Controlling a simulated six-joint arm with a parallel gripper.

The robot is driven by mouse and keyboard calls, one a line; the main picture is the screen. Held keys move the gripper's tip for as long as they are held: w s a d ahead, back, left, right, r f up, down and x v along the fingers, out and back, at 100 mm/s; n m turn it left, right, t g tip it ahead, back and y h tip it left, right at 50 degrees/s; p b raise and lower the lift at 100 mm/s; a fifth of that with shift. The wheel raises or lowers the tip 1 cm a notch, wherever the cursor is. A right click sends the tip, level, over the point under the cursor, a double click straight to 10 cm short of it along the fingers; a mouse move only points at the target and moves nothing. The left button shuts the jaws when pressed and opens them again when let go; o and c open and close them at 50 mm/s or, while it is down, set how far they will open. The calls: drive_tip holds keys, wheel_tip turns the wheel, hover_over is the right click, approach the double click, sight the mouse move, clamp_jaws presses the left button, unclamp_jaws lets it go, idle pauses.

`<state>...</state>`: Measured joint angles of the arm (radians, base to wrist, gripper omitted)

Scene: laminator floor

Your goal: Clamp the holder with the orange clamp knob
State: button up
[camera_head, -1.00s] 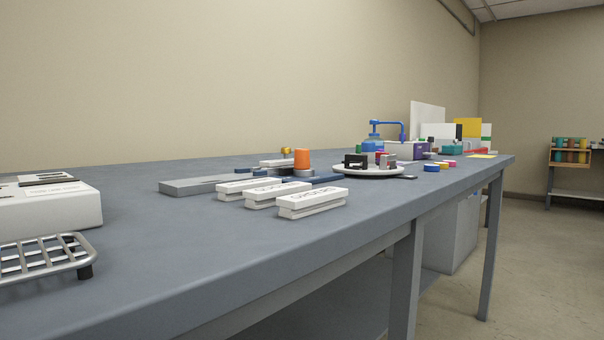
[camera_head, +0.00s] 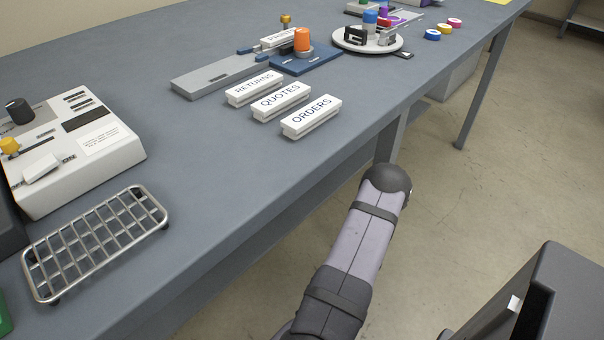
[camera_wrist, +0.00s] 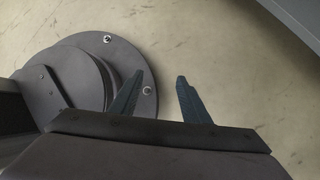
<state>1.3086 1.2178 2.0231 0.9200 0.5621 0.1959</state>
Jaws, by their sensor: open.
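The orange clamp knob (camera_head: 302,40) stands upright on a grey round base at the blue plate (camera_head: 306,64), toward the back of the bench. A white holder (camera_head: 279,38) with lettering lies just left of the knob, partly hidden by it. A small yellow knob (camera_head: 286,20) stands behind it. A long grey bar (camera_head: 215,76) extends to the left of the blue plate. My gripper (camera_wrist: 156,82) is open and empty in the wrist view, above bare floor and away from the bench. It is not seen in the head view.
White blocks marked RETURNS (camera_head: 254,88), QUOTES (camera_head: 281,101) and ORDERS (camera_head: 311,117) lie in front of the blue plate. A round turntable (camera_head: 350,46) stands to the right. A white machine (camera_head: 112,145) and a wire rack (camera_head: 100,235) are at left. The front middle bench is clear.

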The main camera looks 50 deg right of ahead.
drive_tip(key=s+r+n+p, duration=0.3)
drive_tip(key=r+n+p, duration=0.2)
drive_tip(key=r+p, duration=1.6)
drive_tip(key=s+d+r+n+g+h+p, duration=0.25)
drive_tip(key=d+r+n+p, duration=0.45)
drive_tip(key=d+r+p, duration=0.5)
drive_tip(key=s+d+r+n+g+h+p, duration=0.1)
drive_tip(key=s+d+r+n+p, duration=0.35)
drive_tip(key=d+r, duration=0.8)
drive_tip(key=s+d+r+n+g+h+p, duration=0.1)
drive_tip(key=d+r+n+g+h+p, duration=0.1)
drive_tip(key=d+r+n+p, duration=1.05)
wheel_tip(320, 180, up, 19)
drive_tip(key=m+t+h+b, duration=0.4)
drive_tip(key=m+t, duration=0.1)
drive_tip(key=m, duration=0.5)
hover_over(302, 30)
drive_tip(key=s+a, duration=0.2)
drive_tip(key=shift+p+x, duration=0.85)
drive_tip(key=shift+x, duration=2.85)
drive_tip(key=shift+s+a+f, duration=0.15)
drive_tip(key=shift+s+a, duration=0.05)
